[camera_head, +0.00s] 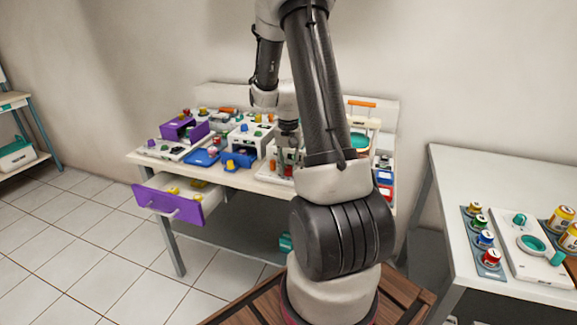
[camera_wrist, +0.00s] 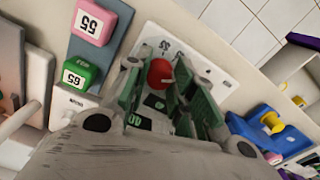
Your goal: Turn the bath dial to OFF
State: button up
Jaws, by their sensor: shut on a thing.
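The bath dial shows as a red round knob (camera_wrist: 160,73) on a white panel (camera_wrist: 216,64) with printed numbers in the wrist view. My gripper (camera_wrist: 162,82) has its green-and-grey fingers on both sides of the knob and is shut on it. The fingers hide part of the knob and its markings, so I cannot read where the dial points. In the head view my gripper (camera_head: 287,150) is down at the white panel on the table, partly hidden by my arm.
A pink block (camera_wrist: 93,22) and a green block (camera_wrist: 80,74) stand beside the panel. A blue holder with a yellow piece (camera_wrist: 265,128) is on the other side. The worktable's purple-fronted drawer (camera_head: 168,204) is open. A side table (camera_head: 478,170) holds jars at right.

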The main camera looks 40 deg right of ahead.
aim_at(288, 168)
dwell(0.5)
jog(key=o, duration=1)
notch_tip(288, 168, up, 12)
jog(key=shift+r, duration=0.1)
jog(key=shift+s+a+r+n+t, duration=0.75)
jog(key=shift+s+a+r+n, duration=1)
jog(key=shift+s+a, duration=1.4)
jog(key=shift+s+a+r+n+t, duration=0.7)
jog(key=shift+s+a+r+n, duration=0.5)
jog(key=shift+s+a+r, duration=1.85)
jog(key=shift+s+a+r+n+t, duration=0.75)
jog(key=shift+s+a+r+n, duration=1.1)
jog(key=shift+s, duration=2.2)
